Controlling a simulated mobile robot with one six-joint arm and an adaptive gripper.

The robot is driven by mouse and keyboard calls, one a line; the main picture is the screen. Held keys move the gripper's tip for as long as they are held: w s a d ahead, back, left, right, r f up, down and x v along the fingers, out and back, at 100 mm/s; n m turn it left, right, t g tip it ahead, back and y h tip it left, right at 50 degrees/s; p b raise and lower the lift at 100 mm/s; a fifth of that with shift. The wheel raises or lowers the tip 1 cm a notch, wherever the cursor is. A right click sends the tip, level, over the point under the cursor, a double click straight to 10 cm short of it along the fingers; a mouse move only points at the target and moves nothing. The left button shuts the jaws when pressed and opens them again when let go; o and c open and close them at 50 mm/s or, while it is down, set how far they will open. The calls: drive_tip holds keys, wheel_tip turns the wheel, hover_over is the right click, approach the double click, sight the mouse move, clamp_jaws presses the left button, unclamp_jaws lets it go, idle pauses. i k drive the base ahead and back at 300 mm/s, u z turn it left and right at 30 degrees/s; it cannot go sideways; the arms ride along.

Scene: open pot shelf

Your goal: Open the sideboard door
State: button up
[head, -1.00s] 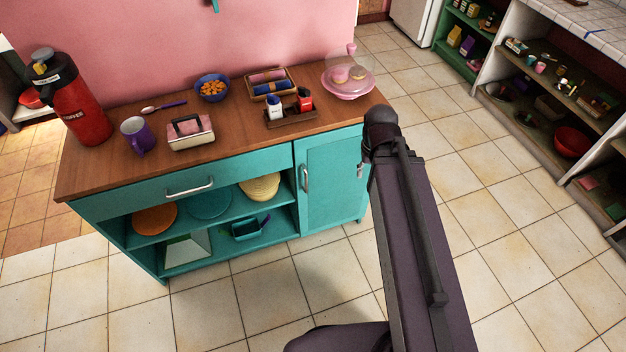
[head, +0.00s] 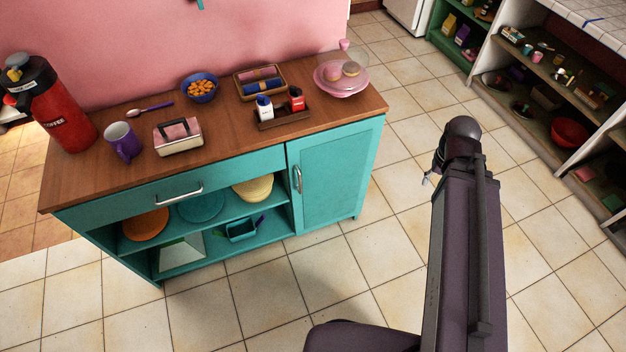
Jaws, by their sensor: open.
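The sideboard (head: 70,192) is teal with a brown wooden top. Its door (head: 337,178) is on the right part of the front and looks shut. A vertical silver handle (head: 297,179) is on the door's left edge. My gripper (head: 428,178) shows only as a small metallic bit beside my dark arm, to the right of the sideboard. The rest of it is hidden behind the arm. It is open, apart from the door and handle, with floor showing between them.
A drawer with a silver handle (head: 179,195) is above open shelves left of the door. A red coffee flask (head: 62,110), purple mug (head: 122,141) and pink cake stand (head: 342,82) stand on top. Tiled floor (head: 390,280) before the door is clear. Shelves (head: 540,110) line the right.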

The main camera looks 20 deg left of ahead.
sight(330, 170)
drive_tip(key=z, duration=0.2)
drive_tip(key=k, duration=1.5)
drive_tip(key=u, duration=0.8)
drive_tip(key=i, duration=1)
